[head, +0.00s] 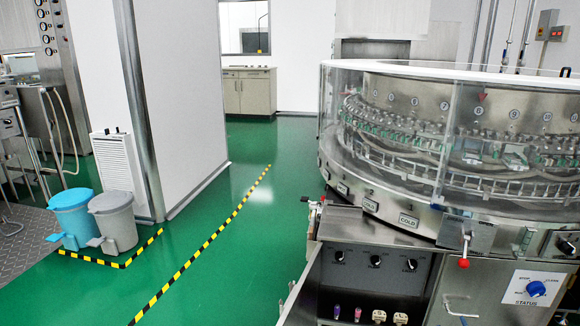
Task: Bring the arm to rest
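Neither of my grippers nor any part of my arms shows in the head view. The rotary washer (395,190) fills the right side, with a round clear cover over rings of numbered places. Its steel front panel (376,262) carries several black knobs, and a red-knobbed lever (463,263) stands out at the front. A blue status knob (536,289) sits on a white plate at the lower right.
A blue bin (72,222) and a grey bin (116,225) stand at the left by a white partition (180,90). Yellow-black tape (205,246) runs along the green floor (245,240), which is clear between partition and washer. A cabinet (249,92) stands at the back.

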